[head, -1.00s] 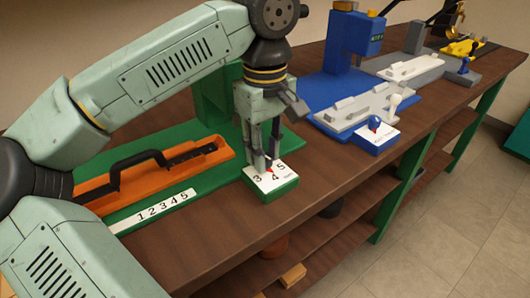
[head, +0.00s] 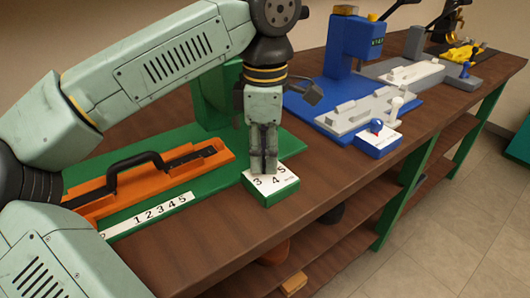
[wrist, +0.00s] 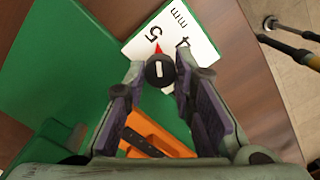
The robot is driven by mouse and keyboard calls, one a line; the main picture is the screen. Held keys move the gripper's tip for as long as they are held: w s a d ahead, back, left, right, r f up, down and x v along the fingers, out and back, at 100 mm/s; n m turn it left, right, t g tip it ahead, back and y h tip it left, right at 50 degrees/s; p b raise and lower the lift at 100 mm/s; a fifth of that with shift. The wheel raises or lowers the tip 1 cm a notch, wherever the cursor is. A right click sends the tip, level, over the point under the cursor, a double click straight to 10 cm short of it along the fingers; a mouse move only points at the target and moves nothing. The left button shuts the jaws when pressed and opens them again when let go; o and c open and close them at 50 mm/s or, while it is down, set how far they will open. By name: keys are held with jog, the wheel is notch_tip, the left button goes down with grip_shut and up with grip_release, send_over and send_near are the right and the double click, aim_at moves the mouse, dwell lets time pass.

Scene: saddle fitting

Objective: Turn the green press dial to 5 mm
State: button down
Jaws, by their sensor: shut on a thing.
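The green press dial (wrist: 160,71) is a dark round knob with a white bar and a red pointer, on a white number plate (head: 286,179) over a green block. My gripper (head: 264,170) stands upright over the plate and hides the knob in the head view. In the wrist view my gripper (wrist: 160,68) is shut on the knob, one fingertip on each side. The red pointer (wrist: 158,48) points at or close to the 5; the 4 lies to its right. The other numbers are hidden in the wrist view.
The green press base (head: 120,226) holds an orange fixture (head: 215,157) with a black handle and a 1-to-5 scale strip (head: 150,214). A blue press (head: 357,40) with its own dial (head: 376,127) stands to the right. Bare wooden bench (head: 215,250) lies in front.

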aim_at(265, 159)
jog(key=shift+n, duration=0.4)
jog(key=c, duration=1.3)
grip_release()
jog(key=shift+c, duration=0.2)
notch_tip(265, 159, up, 8)
jog(key=shift+f, duration=0.2)
jog(key=shift+s+f, duration=0.1)
